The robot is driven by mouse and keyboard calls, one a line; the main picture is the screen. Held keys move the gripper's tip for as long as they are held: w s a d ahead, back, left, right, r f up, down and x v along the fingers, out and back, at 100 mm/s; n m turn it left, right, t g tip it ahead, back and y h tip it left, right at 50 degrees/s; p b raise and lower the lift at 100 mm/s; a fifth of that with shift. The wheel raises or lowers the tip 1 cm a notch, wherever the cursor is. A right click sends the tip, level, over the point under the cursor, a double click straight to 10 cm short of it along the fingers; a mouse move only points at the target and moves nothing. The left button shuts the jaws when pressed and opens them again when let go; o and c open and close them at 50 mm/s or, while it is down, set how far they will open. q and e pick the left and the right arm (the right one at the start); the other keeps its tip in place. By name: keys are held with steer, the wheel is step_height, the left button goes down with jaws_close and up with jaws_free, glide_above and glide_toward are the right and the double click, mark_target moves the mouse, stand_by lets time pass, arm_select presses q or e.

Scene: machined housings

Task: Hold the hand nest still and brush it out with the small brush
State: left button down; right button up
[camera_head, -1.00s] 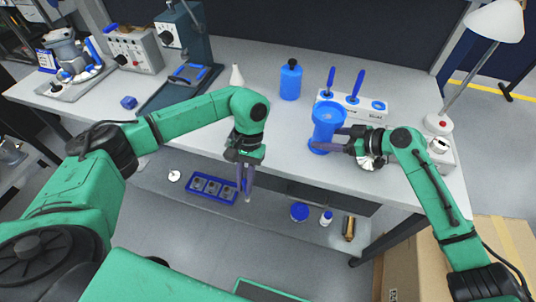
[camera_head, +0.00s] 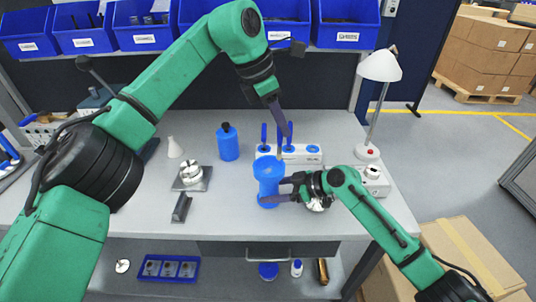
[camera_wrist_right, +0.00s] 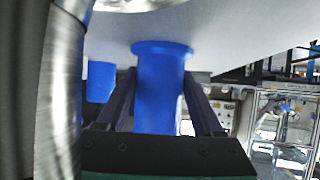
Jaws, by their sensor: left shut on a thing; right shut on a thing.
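The hand nest appears to be the blue flared cup (camera_head: 268,188), upright over the front of the bench. My right gripper (camera_head: 284,191) is shut around its side; in the right wrist view, the blue body (camera_wrist_right: 159,95) with its wide rim sits between the two fingers. Two blue-handled brushes stand at a white rack (camera_head: 300,155): one at the left (camera_head: 264,134), one in the middle (camera_head: 280,134). My left gripper (camera_head: 285,128) points down over the rack and is shut on the middle brush's handle. The bristles are hidden, so I cannot tell which brush is the small one.
A blue bottle (camera_head: 228,143) and a white cone (camera_head: 174,147) stand left of the rack. A white lamp (camera_head: 378,66) stands at the right. Blue bins (camera_head: 147,35) line the back.

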arm_select(q)
steer(key=w+a+r+n+t+y, duration=0.1)
steer(key=w+a+r+n+t, duration=0.15)
steer(key=n, duration=0.35)
arm_select(e)
steer(key=shift+a, duration=0.15)
arm_select(q)
steer(key=shift+w+f, duration=0.5)
steer(key=shift+f, duration=3.15)
step_height(320, 180, up, 8)
steer(key=shift+a+g, duration=0.15)
steer(key=shift+g, duration=0.2)
steer(key=shift+s+f, duration=0.1)
arm_select(e)
steer(key=o, duration=1)
